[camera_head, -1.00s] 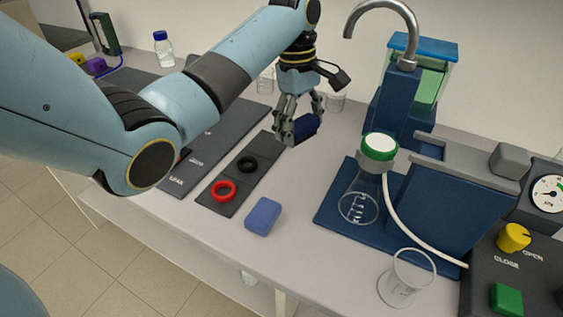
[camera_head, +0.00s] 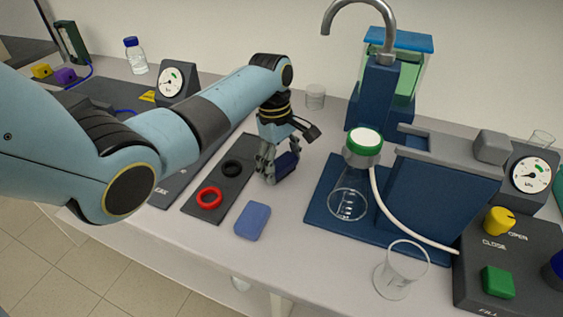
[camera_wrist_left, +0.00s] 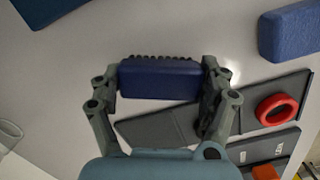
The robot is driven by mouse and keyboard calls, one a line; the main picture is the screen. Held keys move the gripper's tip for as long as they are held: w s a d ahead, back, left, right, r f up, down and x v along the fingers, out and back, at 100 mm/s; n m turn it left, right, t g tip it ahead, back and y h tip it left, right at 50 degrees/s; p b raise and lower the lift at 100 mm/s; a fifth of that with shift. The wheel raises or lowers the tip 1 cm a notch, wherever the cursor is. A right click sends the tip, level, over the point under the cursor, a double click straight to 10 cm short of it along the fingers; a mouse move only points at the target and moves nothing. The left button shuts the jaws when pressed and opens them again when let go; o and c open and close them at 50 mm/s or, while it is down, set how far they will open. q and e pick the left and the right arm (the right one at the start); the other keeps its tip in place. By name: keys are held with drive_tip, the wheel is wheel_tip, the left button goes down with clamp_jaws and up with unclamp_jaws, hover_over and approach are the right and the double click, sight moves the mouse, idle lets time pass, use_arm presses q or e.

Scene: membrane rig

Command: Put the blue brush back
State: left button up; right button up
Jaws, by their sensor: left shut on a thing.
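The blue brush (camera_head: 287,164) is a dark blue block, held in my left gripper (camera_head: 277,172) above the table, to the right of the dark ring mat. In the left wrist view the brush (camera_wrist_left: 160,80) lies between the two fingers of my left gripper (camera_wrist_left: 160,82), with a row of dark bristles along its upper edge. The gripper is shut on it. I cannot tell how far its underside is from the table. My right gripper is not in view.
A lighter blue sponge-like block (camera_head: 252,221) lies in front of the gripper. A red ring (camera_head: 209,198) and black ring (camera_head: 231,168) lie on the dark mat (camera_head: 205,217). A flask (camera_head: 348,203) on a blue base, a beaker (camera_head: 400,272) and a control box (camera_head: 520,262) stand to the right.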

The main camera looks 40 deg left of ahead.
sight(276, 159)
use_arm(q)
drive_tip(key=shift+f, duration=0.1)
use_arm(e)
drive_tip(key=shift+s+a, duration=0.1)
use_arm(q)
drive_tip(key=o, duration=1.1)
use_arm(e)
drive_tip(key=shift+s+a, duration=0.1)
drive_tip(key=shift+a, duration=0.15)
use_arm(q)
wheel_tip(276, 159, up, 12)
drive_tip(key=a, duration=0.1)
drive_tip(key=shift+a, duration=0.25)
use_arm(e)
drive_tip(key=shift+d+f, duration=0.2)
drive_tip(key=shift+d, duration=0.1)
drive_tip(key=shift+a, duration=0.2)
